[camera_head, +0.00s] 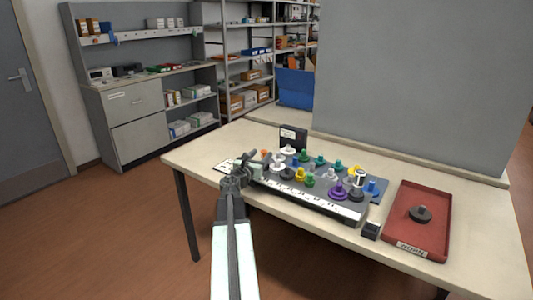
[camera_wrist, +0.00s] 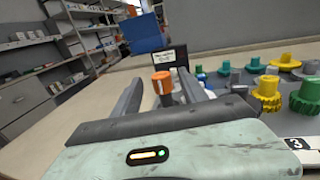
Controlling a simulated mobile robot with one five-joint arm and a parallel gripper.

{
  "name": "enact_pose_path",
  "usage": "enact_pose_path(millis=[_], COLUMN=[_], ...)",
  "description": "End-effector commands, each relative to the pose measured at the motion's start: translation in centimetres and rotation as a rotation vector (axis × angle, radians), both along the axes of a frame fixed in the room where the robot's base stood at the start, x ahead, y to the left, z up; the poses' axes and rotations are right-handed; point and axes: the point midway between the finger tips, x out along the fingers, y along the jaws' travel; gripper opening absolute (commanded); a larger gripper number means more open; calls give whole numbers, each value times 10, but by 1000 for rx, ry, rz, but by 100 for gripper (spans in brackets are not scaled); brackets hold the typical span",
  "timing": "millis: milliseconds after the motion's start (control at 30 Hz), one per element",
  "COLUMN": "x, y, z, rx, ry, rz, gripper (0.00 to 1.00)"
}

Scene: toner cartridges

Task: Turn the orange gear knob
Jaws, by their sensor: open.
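The orange gear knob (camera_wrist: 162,82) stands upright between the two spread fingers of my gripper (camera_wrist: 160,92) in the wrist view. The fingers flank it with gaps on both sides, and I cannot tell whether either touches it. Its lower part is partly hidden. In the head view only a small orange patch of the knob (camera_head: 265,153) shows beside my gripper (camera_head: 250,158), at the left end of the dark knob board (camera_head: 325,207).
Several green, yellow, white, blue and purple knobs crowd the board to the right of my gripper. A small black sign (camera_head: 293,137) stands behind the board. A red tray (camera_head: 437,205) with a dark knob (camera_head: 420,213) lies at the table's right.

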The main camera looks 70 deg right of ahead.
Motion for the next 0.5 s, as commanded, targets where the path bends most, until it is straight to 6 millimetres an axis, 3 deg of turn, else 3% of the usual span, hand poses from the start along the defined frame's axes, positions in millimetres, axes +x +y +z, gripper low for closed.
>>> enact_pose_path(millis=[300, 500], x=[-2, -4], y=[-59, -67], z=[0, 0], rx=[1, 1], ry=[-3, -4], rz=[-2, -2], gripper=[50, 50])
